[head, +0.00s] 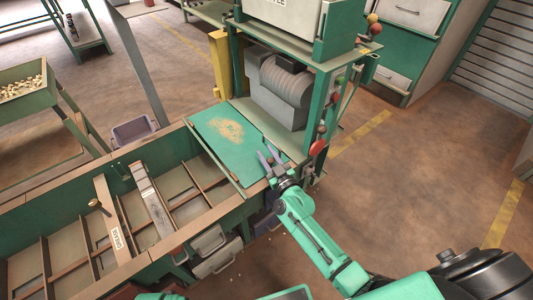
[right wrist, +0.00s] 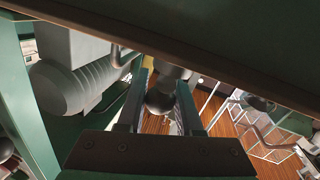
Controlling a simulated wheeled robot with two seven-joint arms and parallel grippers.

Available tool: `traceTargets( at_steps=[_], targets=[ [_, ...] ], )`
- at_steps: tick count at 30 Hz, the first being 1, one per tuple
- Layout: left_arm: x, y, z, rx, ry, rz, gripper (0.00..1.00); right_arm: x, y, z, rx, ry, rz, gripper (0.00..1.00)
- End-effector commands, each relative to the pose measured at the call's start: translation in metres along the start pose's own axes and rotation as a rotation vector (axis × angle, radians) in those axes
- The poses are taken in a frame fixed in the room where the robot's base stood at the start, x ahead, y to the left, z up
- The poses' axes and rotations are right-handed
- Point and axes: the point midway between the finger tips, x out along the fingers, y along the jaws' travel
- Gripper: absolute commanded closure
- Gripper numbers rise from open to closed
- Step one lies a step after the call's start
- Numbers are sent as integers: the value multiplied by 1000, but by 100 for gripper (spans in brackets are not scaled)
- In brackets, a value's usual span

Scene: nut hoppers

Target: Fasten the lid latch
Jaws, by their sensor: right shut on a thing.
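The green lid (head: 203,123), with a worn tan patch, lies flat over the right end of the long hopper bin. My right gripper (head: 267,155) is at the lid's right edge, in front of the grey ribbed machine. In the right wrist view my right gripper (right wrist: 161,98) is shut on a dark grey rounded knob (right wrist: 160,100), which sits between the two fingers. The knob looks like the latch handle; its mount is mostly hidden. In the head view the fingers hide the knob. My left gripper is not in view.
The grey ribbed machine (head: 284,88) stands in a green frame behind the lid. A red knob (head: 318,147) is on the frame's post, right of my gripper. The open divided bin (head: 60,225) lies left. Floor on the right is clear.

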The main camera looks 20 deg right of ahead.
Motion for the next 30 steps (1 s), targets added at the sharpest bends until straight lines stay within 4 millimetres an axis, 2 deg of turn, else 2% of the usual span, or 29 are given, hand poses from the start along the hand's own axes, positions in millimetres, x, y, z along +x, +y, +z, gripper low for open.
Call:
traceTargets(
  at_steps=[5, 6, 8, 20, 23, 30],
  targets=[
    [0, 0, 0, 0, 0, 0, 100, 0, 0, 1, 0, -1, 0, 100],
    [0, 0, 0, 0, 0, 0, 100, 0, 0, 1, 0, -1, 0, 58],
    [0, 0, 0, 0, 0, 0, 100, 0, 0, 1, 0, -1, 0, 36],
    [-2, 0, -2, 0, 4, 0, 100, -6, 0, 1, -1, -2, 0, 36],
    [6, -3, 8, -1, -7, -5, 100, -19, 0, 0, 1, -3, 0, 36],
    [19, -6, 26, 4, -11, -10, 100, -76, 0, 0, -1, -6, -2, 36]
  ],
)
